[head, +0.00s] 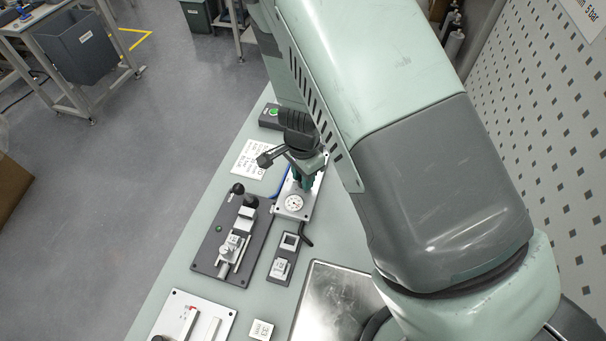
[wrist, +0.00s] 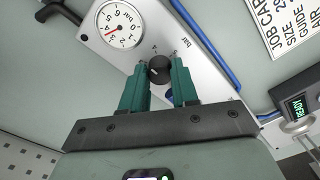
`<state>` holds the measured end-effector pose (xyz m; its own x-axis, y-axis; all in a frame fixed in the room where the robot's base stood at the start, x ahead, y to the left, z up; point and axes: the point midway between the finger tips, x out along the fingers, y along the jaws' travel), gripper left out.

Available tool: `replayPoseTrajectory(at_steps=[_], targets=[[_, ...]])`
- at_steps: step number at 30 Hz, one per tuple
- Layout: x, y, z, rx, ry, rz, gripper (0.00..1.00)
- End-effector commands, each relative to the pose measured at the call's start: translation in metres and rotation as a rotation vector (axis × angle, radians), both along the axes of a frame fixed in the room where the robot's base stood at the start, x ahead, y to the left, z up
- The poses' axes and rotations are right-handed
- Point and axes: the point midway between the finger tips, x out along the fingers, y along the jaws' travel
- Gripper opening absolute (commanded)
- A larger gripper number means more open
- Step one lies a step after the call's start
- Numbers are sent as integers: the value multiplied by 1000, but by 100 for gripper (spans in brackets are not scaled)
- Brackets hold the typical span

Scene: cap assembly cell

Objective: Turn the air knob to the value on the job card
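The black air knob (wrist: 159,69) sits on a light metal plate, with a pale index mark and small scale figures around it. My gripper (wrist: 158,65) has its two green fingers on either side of the knob, seemingly with small gaps; in the head view my gripper (head: 306,178) is over the plate, hiding the knob. The white gauge (wrist: 120,25), marked in bar, has a red needle pointing lower left, near 3 to 4. It also shows in the head view (head: 294,203). The job card (wrist: 284,25) is partly cut off; its air value is out of frame. It lies flat in the head view (head: 249,160).
A blue hose (wrist: 205,45) runs along the plate. In the head view, a dark clamp fixture (head: 213,260) and a small two-pocket block (head: 283,264) lie nearby. A perforated wall (head: 550,130) bounds the right side.

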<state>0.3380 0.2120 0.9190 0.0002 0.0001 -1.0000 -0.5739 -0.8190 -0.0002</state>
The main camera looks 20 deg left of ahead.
Motion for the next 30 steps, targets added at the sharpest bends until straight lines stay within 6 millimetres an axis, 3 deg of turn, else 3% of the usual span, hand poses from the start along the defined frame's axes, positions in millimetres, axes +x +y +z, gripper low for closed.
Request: replayPoseTrajectory(at_steps=[3,11,30], targets=[[0,0,0,1,-1,0,0],[0,0,0,1,-1,40,0],[0,0,1,1,-1,440,0]])
